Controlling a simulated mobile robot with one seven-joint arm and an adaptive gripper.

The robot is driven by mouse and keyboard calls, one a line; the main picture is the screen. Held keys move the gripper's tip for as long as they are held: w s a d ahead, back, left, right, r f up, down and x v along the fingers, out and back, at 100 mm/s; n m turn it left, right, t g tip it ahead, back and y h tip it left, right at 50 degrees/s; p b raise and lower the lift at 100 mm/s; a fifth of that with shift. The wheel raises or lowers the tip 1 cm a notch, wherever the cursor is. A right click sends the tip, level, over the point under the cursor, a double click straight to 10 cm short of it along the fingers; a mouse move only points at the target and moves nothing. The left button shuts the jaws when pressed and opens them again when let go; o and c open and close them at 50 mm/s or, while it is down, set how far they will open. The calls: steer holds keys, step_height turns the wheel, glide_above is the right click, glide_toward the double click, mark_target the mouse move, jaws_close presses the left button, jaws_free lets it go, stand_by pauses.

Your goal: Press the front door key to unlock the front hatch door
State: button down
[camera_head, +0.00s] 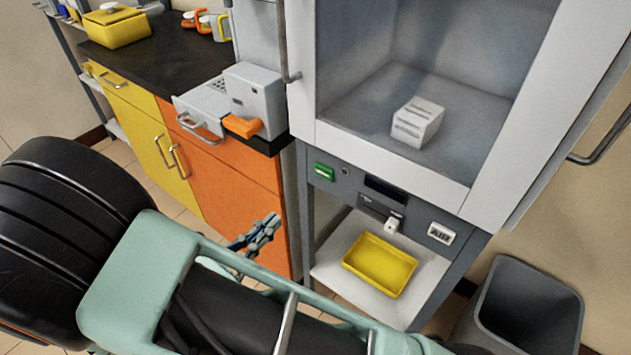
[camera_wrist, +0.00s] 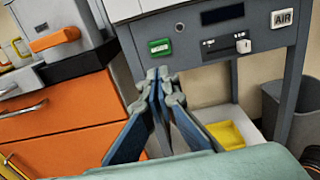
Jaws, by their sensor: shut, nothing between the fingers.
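A small green key (camera_head: 324,172) with a pale marking sits at the left end of the grey control panel; it also shows in the wrist view (camera_wrist: 160,46). Its marking is too small to read. Above the panel is the cabinet's pale front frame (camera_head: 395,155), around a grey chamber with a white box inside. I cannot tell whether the front hatch door is locked. My gripper (camera_head: 272,222) is shut and empty, left of and below the panel. In the wrist view my gripper's fingertips (camera_wrist: 163,76) show just below the green key, apparently apart from it.
The panel also has a round lock-like part (camera_head: 346,171), a dark display (camera_head: 385,188), a white knob (camera_head: 393,222) and an AIR key (camera_head: 441,233). A yellow tray (camera_head: 380,265) lies on the shelf below. An orange cabinet (camera_head: 240,205) stands left; a grey bin (camera_head: 530,310) stands right.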

mark_target(324, 173)
steer(key=b+x, duration=0.2)
steer(key=x, duration=1.1)
steer(key=shift+d, duration=0.1)
steer(key=shift+w+d+b, duration=0.25)
steer(key=shift+w+b, duration=0.05)
steer(key=shift+w, duration=0.1)
steer(key=shift+p+x, duration=0.55)
steer(key=shift+x, duration=0.3)
steer(key=shift+r, duration=0.2)
